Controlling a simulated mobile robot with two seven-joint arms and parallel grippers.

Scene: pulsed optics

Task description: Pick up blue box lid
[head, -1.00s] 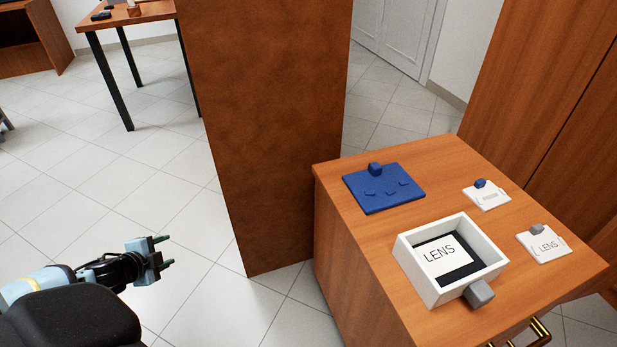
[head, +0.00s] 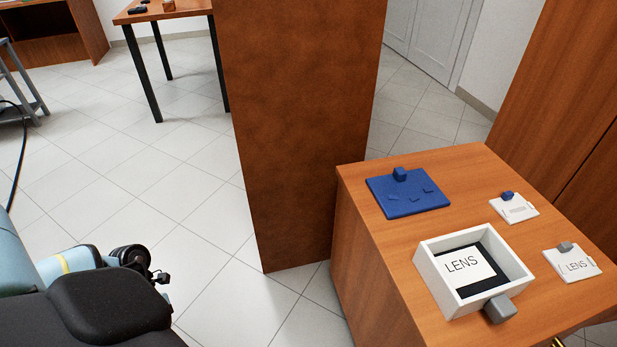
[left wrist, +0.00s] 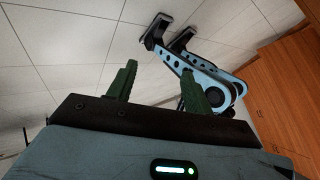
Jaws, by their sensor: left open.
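The blue box lid (head: 407,196) is a flat blue plate with a blue knob at its back edge and small raised bits on top. It lies on the wooden cabinet top, at the back left. My left arm shows at the lower left of the head view, well away from the lid, with its gripper fingers hidden there. In the left wrist view my left gripper (left wrist: 157,82) is open and empty, its two green fingers apart. The lid is not in the left wrist view. My right gripper is in neither view.
A white open box (head: 428,278) holding a LENS card stands at the cabinet's front. Two small white lids, one blue-knobbed (head: 514,208) and one grey-knobbed (head: 573,264), lie to the right. A tall brown panel (head: 300,140) stands left of the cabinet. Tiled floor at left is open.

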